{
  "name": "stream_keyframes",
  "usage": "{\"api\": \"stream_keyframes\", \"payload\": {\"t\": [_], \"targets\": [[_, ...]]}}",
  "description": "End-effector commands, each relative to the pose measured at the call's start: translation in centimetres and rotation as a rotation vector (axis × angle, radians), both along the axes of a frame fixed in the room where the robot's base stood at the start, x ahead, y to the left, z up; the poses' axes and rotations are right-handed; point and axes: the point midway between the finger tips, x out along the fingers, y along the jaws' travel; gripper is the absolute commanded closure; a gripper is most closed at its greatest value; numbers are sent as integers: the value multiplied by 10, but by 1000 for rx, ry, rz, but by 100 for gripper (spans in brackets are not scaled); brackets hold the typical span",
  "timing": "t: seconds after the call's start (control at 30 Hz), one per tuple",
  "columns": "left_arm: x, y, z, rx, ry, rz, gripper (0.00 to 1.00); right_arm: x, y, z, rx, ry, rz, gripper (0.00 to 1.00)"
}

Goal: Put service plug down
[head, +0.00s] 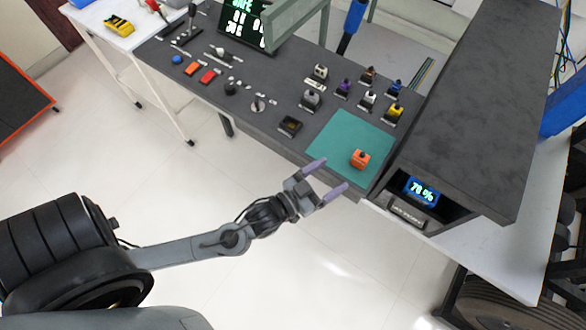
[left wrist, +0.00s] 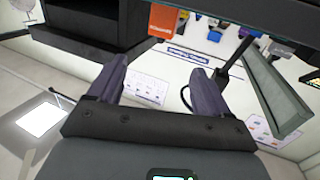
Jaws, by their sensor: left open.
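The orange service plug (head: 360,158) stands on the green mat (head: 335,142) at the right front of the dark bench. My left gripper (head: 331,176) is open and empty, with its two fingers spread at the front edge of the mat, a little short of the plug and apart from it. Nothing is between the fingers. My right gripper is not in view.
Several small coloured plugs (head: 343,88) stand in rows behind the mat. A dark empty socket (head: 290,126) lies left of the mat. A large dark box with a lit 78 % display (head: 421,190) stands to the right. Switches and knobs (head: 208,77) fill the bench's left part.

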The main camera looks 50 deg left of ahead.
Motion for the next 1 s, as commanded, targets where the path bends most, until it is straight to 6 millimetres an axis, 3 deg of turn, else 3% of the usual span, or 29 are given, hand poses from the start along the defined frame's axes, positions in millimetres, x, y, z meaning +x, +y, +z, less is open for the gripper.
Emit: {"api": "stream_keyframes", "payload": {"t": [0.27,0.5,0.7,0.83,1.0], "targets": [[-14,5,-29,30,309,20,21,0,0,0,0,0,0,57],[-70,18,-64,112,764,20,21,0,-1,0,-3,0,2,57],[-125,33,-74,183,1061,15,21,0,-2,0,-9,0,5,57],[-148,39,-75,212,1172,12,21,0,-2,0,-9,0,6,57],[-160,42,-74,227,1225,10,21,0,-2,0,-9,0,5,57]]}}
